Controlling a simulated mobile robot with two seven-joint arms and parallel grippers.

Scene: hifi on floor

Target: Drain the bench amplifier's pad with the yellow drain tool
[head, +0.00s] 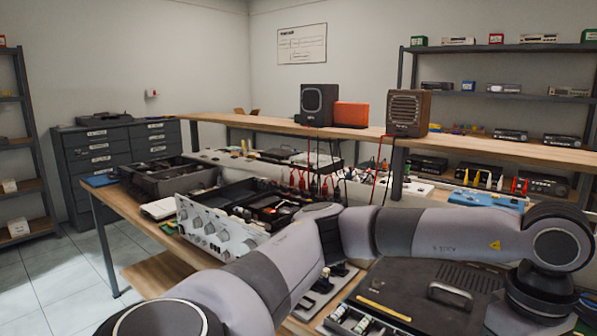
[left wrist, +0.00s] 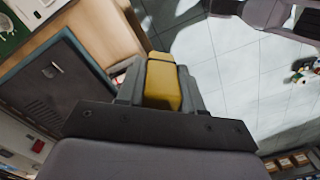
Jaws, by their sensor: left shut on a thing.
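The bench amplifier, likely the open chassis with a silver knobbed front (head: 215,232), sits on the bench at mid-left in the head view. Dark boards and parts show inside; I cannot make out its pad. My left arm reaches across the head view to the right, and its fingertips are hidden there. In the left wrist view my left gripper (left wrist: 163,98) is shut on a yellow block-like piece (left wrist: 163,78), likely the drain tool's handle. The tool's tip is hidden. The gripper is well to the right of the amplifier. My right gripper is not in view.
Red and black leads (head: 310,178) hang behind the amplifier. Open tiled floor (left wrist: 240,65) shows beside the bench.

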